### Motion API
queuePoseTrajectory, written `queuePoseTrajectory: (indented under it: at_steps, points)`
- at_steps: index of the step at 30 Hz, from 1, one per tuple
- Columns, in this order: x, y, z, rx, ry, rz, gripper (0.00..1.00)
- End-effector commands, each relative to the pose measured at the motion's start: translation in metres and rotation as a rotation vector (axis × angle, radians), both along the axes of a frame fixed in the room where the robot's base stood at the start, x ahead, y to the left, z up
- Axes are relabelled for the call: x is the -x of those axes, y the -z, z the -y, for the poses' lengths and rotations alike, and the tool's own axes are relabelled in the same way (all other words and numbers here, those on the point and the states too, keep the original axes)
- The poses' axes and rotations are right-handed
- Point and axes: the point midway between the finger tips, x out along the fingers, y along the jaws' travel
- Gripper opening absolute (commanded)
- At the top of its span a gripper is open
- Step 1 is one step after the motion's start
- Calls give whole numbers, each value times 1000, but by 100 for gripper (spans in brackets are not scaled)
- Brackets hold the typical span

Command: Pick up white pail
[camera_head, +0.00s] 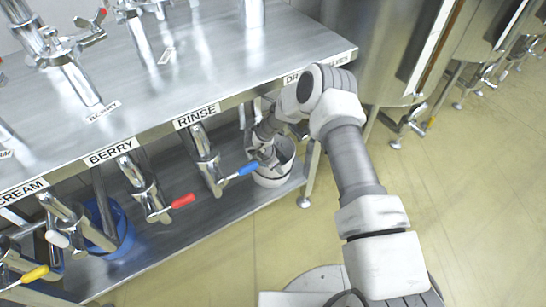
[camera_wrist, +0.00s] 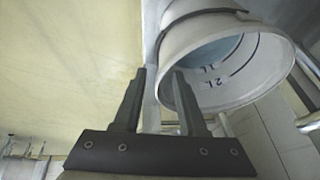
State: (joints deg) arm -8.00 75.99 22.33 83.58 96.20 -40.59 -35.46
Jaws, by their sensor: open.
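The white pail (camera_head: 287,172) stands on the lower metal shelf near its right end, under the RINSE and right-hand taps. In the wrist view the white pail (camera_wrist: 195,28) fills the upper right, its mouth facing the camera, with dark level marks inside. My gripper (camera_wrist: 160,72) is open, its two dark fingers on either side of the pail's near rim in that view. One finger overlaps the mouth and the other is outside the wall. Contact cannot be told. In the head view my gripper (camera_head: 268,156) is at the pail's top, partly hidden by a tap and my arm.
A blue-handled tap (camera_head: 240,172) hangs close left of the pail. The metal counter (camera_head: 190,65) overhangs the shelf (camera_head: 170,232). A blue bucket (camera_head: 124,228) stands further left, behind the red-handled tap (camera_head: 182,201). Steel tanks (camera_head: 385,45) stand right; the yellow floor (camera_head: 470,190) is clear.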

Motion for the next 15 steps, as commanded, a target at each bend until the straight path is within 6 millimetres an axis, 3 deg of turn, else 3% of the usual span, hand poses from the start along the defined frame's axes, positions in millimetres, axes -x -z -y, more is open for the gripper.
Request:
queuePoseTrajectory:
  at_steps: [15]
  points:
    - [-12,45,12,0,-7,-5,41]
